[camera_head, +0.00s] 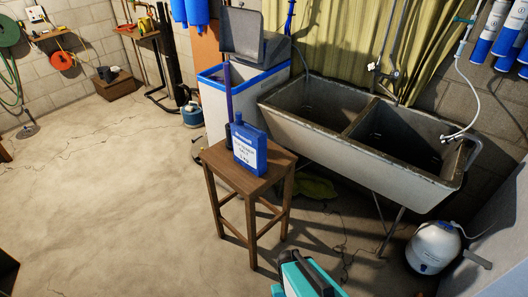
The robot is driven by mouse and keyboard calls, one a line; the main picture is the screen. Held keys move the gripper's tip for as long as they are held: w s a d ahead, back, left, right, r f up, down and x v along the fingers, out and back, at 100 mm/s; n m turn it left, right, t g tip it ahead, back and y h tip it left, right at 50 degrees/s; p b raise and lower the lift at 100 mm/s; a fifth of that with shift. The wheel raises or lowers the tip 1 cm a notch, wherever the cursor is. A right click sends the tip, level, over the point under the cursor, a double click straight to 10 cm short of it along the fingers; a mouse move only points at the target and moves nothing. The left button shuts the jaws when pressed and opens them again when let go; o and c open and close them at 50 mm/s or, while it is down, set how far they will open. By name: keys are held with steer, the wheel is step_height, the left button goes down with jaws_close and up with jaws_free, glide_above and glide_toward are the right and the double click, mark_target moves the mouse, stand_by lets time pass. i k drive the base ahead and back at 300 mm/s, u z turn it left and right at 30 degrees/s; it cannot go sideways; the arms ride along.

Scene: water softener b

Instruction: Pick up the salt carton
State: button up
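The salt carton (250,150) is a blue box with a white label and a small raised spout or cap on top. It stands upright on a small wooden stool (217,155), near the middle of the seat. Nothing holds it. No gripper fingers show in the head view. A teal and black shape at the bottom edge may be part of my arm, but I cannot tell.
A purple pole rises just behind the carton (228,95). A white and blue bin with an open grey lid (212,106) stands behind the stool. A double stone sink (300,117) is to the right, a white tank (433,247) beyond. The floor at left is clear.

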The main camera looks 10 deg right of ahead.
mark_target(249, 143)
steer(key=k, duration=0.3)
steer(key=u, duration=0.1)
steer(key=i, duration=0.9)
steer(key=z, duration=0.95)
